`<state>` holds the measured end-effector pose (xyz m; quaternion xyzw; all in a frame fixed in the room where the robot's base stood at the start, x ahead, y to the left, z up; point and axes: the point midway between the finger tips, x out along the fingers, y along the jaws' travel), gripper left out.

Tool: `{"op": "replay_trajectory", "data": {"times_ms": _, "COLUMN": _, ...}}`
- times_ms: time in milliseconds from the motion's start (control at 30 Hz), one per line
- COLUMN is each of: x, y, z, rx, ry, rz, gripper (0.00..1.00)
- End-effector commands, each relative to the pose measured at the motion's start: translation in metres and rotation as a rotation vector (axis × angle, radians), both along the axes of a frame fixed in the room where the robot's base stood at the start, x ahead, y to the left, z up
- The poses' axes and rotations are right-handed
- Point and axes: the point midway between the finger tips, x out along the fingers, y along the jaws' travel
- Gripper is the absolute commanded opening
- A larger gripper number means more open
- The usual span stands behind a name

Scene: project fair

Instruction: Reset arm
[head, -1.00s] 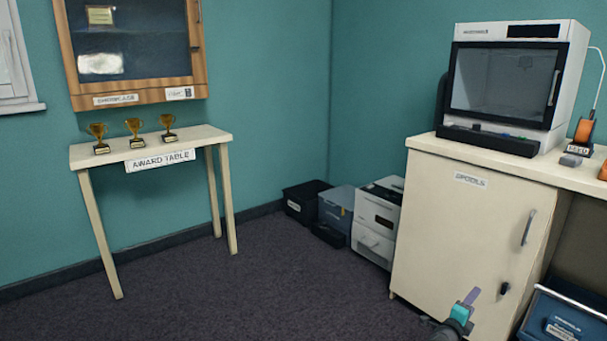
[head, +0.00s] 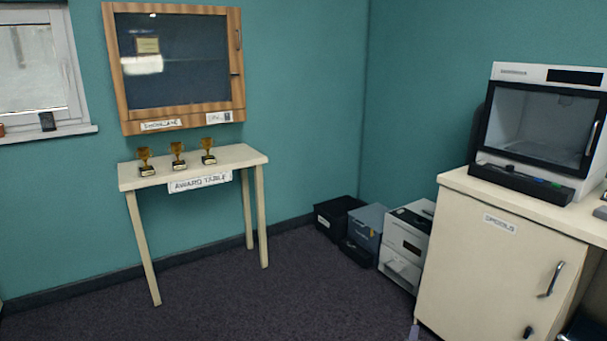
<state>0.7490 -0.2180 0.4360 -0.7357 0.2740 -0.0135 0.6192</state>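Only a small pale purple tip of my gripper (head: 414,332) shows at the bottom edge of the head view, in front of the lower left corner of the white cabinet (head: 490,255). The rest of my gripper and my arm are out of the frame. Whether the fingers are open or shut, or hold anything, cannot be seen.
A narrow award table (head: 240,156) with three gold trophies (head: 178,155) stands by the left wall under a wooden showcase (head: 240,75). Bins (head: 335,215) and a white printer-like box (head: 405,245) sit in the corner. A boxy machine (head: 540,130) tops the cabinet. Dark carpet (head: 290,300) is clear.

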Motion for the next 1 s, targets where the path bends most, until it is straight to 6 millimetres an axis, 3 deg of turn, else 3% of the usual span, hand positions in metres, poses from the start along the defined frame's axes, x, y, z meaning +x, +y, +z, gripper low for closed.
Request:
{"op": "replay_trajectory", "data": {"times_ms": 33, "x": -0.004, "y": 0.018, "z": 0.005, "rx": -0.005, "ry": 0.039, "rz": 0.045, "gripper": 0.56}}
{"op": "replay_trajectory", "data": {"times_ms": 267, "x": -0.030, "y": 0.096, "z": -0.014, "rx": -0.038, "ry": 0.238, "rz": 0.271, "gripper": 0.56}}
{"op": "replay_trajectory", "data": {"times_ms": 467, "x": -0.076, "y": 0.162, "z": -0.035, "rx": -0.084, "ry": 0.448, "rz": 0.502, "gripper": 0.56}}
{"op": "replay_trajectory", "data": {"times_ms": 700, "x": -0.160, "y": 0.223, "z": -0.060, "rx": -0.154, "ry": 0.735, "rz": 0.804, "gripper": 0.56}}
{"op": "replay_trajectory", "data": {"times_ms": 1000, "x": -0.276, "y": 0.249, "z": -0.077, "rx": -0.229, "ry": 1.081, "rz": 1.143, "gripper": 0.56}}
